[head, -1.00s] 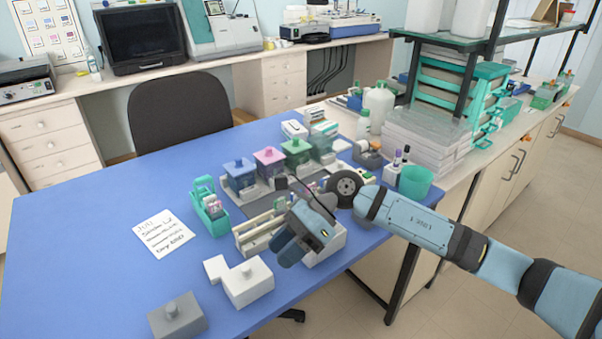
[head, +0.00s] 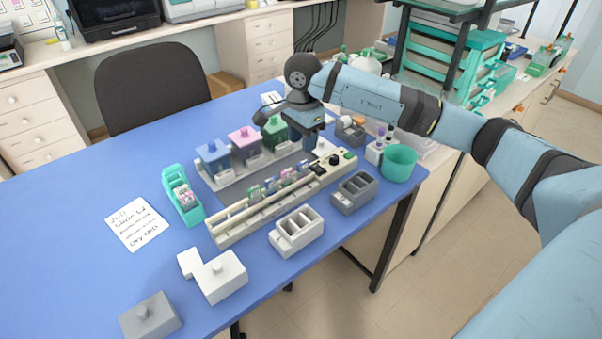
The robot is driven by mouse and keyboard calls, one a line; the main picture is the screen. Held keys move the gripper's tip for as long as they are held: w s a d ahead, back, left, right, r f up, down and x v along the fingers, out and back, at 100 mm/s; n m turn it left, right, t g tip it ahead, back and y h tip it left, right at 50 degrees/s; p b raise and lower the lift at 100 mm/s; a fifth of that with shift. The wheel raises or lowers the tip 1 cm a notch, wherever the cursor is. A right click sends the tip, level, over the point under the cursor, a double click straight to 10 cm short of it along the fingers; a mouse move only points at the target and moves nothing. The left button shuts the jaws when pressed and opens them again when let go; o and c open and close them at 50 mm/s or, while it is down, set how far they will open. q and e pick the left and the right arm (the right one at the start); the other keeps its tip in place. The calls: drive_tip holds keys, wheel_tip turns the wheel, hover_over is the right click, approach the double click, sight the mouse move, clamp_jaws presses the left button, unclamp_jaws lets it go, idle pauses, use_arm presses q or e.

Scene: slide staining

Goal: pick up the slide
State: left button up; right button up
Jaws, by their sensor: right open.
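Several slides (head: 272,187) with coloured ends stand in a row in the long cream rack (head: 232,226) on the blue table. More slides (head: 184,194) stand in the teal carrier (head: 168,182) at the left. I cannot tell which slide the task names. My right gripper (head: 311,146) points down behind the far right end of the rack, beside the green-lidded jar (head: 275,131). It is open; its fingertips are small and partly hidden, and I see no slide in it. My left gripper is out of view.
Blue-lidded (head: 214,158) and pink-lidded (head: 244,144) jars stand on a grey tray behind the rack. White (head: 297,232) and grey (head: 353,193) divided boxes stand in front. A teal cup (head: 398,164) is near the right edge. The table's left side is mostly clear around a handwritten note (head: 138,224).

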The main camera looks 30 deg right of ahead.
sight(303, 162)
wheel_tip(303, 162, down, 9)
drive_tip(key=shift+w+r+p, duration=0.1)
drive_tip(key=shift+r+p, duration=0.05)
drive_tip(key=shift+p, duration=0.25)
clamp_jaws()
